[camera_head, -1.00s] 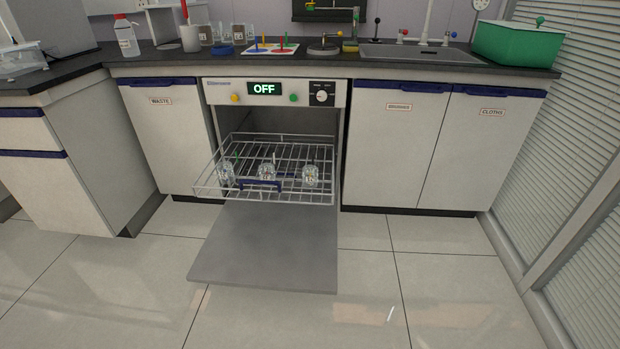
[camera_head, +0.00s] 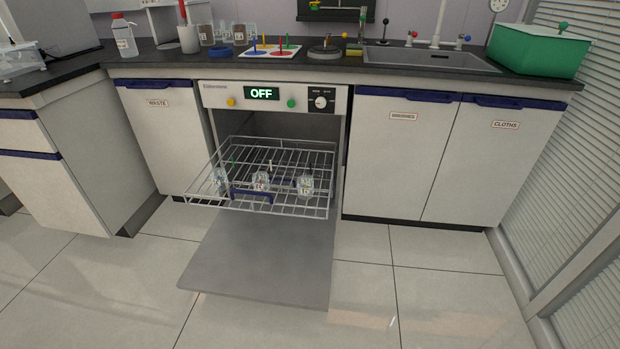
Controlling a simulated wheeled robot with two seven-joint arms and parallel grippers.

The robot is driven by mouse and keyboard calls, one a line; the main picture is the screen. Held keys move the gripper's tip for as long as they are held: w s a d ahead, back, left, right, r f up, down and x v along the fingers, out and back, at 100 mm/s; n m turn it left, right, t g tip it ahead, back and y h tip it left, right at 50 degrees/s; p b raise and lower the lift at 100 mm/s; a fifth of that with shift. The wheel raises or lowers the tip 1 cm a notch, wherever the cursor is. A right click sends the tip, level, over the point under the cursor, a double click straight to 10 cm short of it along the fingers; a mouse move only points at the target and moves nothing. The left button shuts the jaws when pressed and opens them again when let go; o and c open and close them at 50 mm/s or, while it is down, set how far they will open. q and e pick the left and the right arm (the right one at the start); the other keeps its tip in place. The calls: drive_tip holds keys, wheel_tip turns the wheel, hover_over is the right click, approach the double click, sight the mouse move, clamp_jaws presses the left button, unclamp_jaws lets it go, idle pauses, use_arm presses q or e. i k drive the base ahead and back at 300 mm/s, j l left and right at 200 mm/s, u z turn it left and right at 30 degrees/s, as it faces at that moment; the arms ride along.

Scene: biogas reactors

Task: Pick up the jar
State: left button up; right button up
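Three clear glass jars stand in the pulled-out wire rack (camera_head: 200,200) of the dishwasher: a left jar (camera_head: 219,179), a middle jar (camera_head: 261,182) and a right jar (camera_head: 305,186). All three are near the rack's front edge, behind its wires. More jar-like glass vessels (camera_head: 207,35) stand on the counter at the back left. I cannot tell which one the task means. Neither of my grippers is in view.
The dishwasher door (camera_head: 262,255) is folded down low in front, and its display (camera_head: 262,93) reads OFF. A counter (camera_head: 400,72) holds a bottle (camera_head: 124,38), a sink (camera_head: 430,60) and a green box (camera_head: 540,50). The tiled floor (camera_head: 365,300) in front is clear.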

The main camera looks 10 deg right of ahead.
sight(305, 182)
drive_tip(key=i+l+u, duration=0.1)
drive_tip(key=l, duration=0.3)
drive_tip(key=i+l, duration=0.2)
drive_tip(key=l, duration=0.2)
drive_tip(key=i+l+u, duration=0.15)
drive_tip(key=l, duration=0.25)
drive_tip(key=i+l+u, duration=0.1)
drive_tip(key=l, duration=0.3)
drive_tip(key=i+l, duration=0.15)
drive_tip(key=l, duration=0.3)
drive_tip(key=i+l+u, duration=0.15)
drive_tip(key=l, duration=0.3)
